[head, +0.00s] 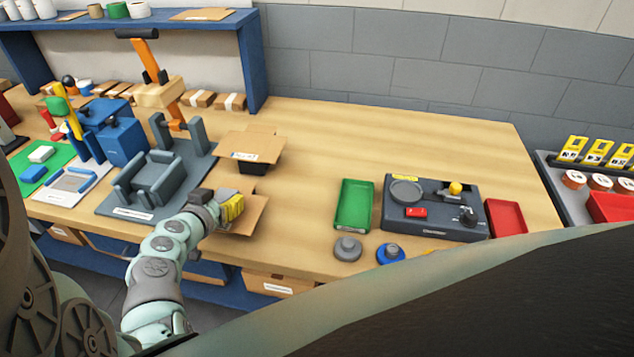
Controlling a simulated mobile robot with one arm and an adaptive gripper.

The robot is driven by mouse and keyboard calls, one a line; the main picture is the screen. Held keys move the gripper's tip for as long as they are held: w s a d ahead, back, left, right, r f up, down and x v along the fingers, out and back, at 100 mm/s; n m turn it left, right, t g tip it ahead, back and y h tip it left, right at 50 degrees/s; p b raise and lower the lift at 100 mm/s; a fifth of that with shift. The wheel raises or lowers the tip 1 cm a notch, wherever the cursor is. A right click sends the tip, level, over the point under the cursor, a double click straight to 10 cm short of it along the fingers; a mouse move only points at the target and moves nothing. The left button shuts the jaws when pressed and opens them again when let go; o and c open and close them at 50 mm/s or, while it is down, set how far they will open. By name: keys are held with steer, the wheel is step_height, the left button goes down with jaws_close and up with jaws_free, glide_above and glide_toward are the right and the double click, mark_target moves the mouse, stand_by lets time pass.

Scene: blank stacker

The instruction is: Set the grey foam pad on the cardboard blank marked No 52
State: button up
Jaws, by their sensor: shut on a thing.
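My gripper (232,208), with yellow fingers, is at the near edge of the table, right up against a brown cardboard blank (255,214). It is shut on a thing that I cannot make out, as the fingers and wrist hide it. Another cardboard blank (262,147), with flaps and a small white label, lies flat on a dark block farther back. No number can be read on either blank at this size. I cannot pick out the grey foam pad with certainty.
A grey fixture (160,180) with upright posts stands left of my gripper. To the right are a green tray (355,205), a grey knobbed disc (347,249), a blue one (390,254), a dark device (432,212) and a red tray (507,218). The table's back middle is clear.

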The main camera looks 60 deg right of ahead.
steer(key=shift+f+b, duration=0.3)
steer(key=shift+f, duration=0.05)
steer(key=o, duration=0.8)
steer(key=shift+c, duration=0.2)
steer(key=shift+r, duration=0.15)
steer(key=shift+r+p, duration=0.15)
steer(key=shift+p, duration=0.25)
steer(key=shift+a, duration=0.2)
steer(key=b+v, duration=0.4)
steer(key=v, duration=0.7)
steer(key=shift+s+a, duration=0.2)
steer(key=shift+a, duration=0.05)
